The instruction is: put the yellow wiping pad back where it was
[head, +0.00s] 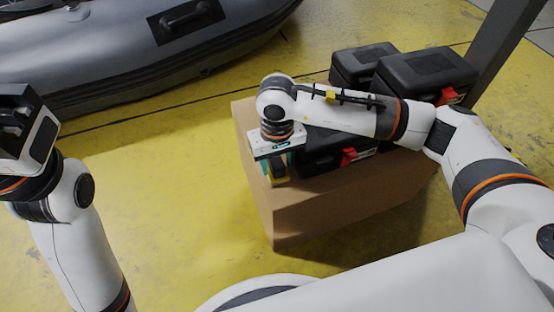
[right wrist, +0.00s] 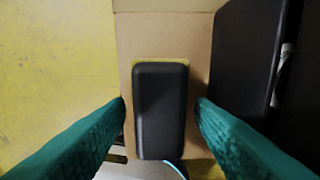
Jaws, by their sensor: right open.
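The wiping pad (right wrist: 160,112) lies in the right wrist view as a black rounded block, with a thin yellow edge at its far end. It is over the brown top of the cardboard box (head: 330,212), near the box's left end in the head view. My right gripper (head: 276,171) is above that end, pointing down. Its teal fingers are open on either side of the pad, with small gaps visible. In the head view the gripper partly hides the pad. My left gripper (head: 22,125) is raised at the left edge, away from the box; its fingers are not clear.
A black case (head: 330,150) with a red latch stands on the box, close to the right of my right gripper. Two more black cases (head: 425,72) are behind it. A grey inflatable boat (head: 130,60) lies at the back left. The yellow floor (head: 170,170) left of the box is clear.

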